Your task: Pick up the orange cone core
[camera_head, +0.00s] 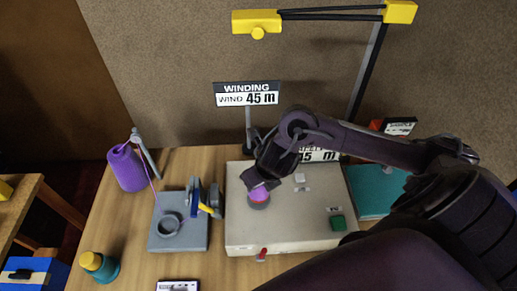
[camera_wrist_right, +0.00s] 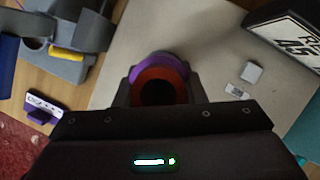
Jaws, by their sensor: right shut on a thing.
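The orange cone core (camera_wrist_right: 160,71) shows in the right wrist view as an orange ring around a dark hole, with a purple band (camera_wrist_right: 149,60) along its far side. My right gripper (camera_wrist_right: 160,93) has one finger on each side of it and is shut on it. In the head view the right gripper (camera_head: 262,184) points down over the pale machine box, and a small purple and pinkish piece (camera_head: 259,194) shows below it above a grey round base. Whether the core touches that base I cannot tell. My left gripper is not in view.
The pale box (camera_head: 290,236) carries a green button (camera_head: 338,223) and a red knob (camera_head: 262,254). To its left stand a grey winder (camera_head: 180,236), a purple yarn cone (camera_head: 127,168) and a teal and yellow piece (camera_head: 99,267). Behind is a WINDING 45 m sign (camera_head: 246,94).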

